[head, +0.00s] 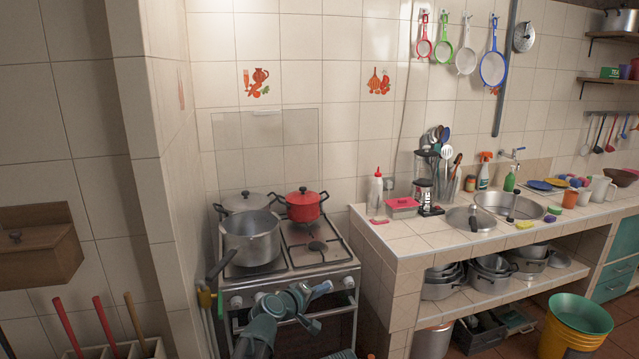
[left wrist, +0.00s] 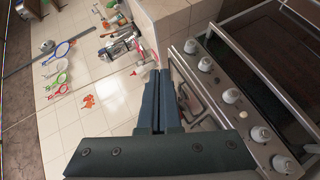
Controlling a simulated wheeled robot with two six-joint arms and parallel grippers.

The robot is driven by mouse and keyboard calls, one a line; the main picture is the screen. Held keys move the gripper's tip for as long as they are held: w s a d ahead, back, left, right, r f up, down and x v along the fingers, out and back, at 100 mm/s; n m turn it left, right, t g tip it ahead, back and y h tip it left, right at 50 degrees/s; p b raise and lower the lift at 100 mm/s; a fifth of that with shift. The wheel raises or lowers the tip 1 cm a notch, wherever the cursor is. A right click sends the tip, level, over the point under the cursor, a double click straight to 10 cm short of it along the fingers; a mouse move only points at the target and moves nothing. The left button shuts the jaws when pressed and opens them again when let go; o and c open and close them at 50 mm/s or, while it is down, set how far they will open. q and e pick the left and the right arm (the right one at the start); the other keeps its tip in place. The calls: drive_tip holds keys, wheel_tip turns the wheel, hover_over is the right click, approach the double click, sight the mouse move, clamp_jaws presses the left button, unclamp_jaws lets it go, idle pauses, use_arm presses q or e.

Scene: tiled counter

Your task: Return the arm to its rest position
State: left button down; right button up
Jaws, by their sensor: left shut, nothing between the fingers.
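My left gripper (head: 318,290) is in front of the stove (head: 340,272), at about the height of its front panel and knobs. In the left wrist view its two dark fingers (left wrist: 159,100) lie together, shut with nothing between them. The stove's front panel with its knobs (left wrist: 231,96) is to the right of the fingers in that view. The fingers overlap the stove's front in the head view, and I cannot tell whether they touch it. My right gripper is not in view.
A grey pot (head: 251,240) with a handle sticking out and a red pot (head: 303,205) stand on the stove. The tiled counter (head: 385,237) with sink and utensils is to the right. A yellow bucket (head: 570,335) stands on the floor. Wooden handles (head: 103,325) rise at lower left.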

use_arm(q)
drive_tip(key=s+a+f+m+g+y, duration=0.25)
drive_tip(key=s+a+f, duration=0.3)
drive_tip(key=s, duration=0.35)
drive_tip(key=s+a+f+m+g+y, duration=0.2)
drive_tip(key=s+a+f+g+y, duration=0.15)
drive_tip(key=s+a, duration=0.35)
drive_tip(key=s+a+f+m+g+y, duration=0.2)
drive_tip(key=s+a+f+m+g, duration=0.25)
drive_tip(key=s, duration=0.55)
drive_tip(key=s+d+f+m+g+y, duration=0.1)
drive_tip(key=s+d+m, duration=0.1)
drive_tip(key=s+d, duration=0.4)
drive_tip(key=d, duration=0.4)
drive_tip(key=shift+y, duration=0.3)
drive_tip(key=shift+d, duration=0.1)
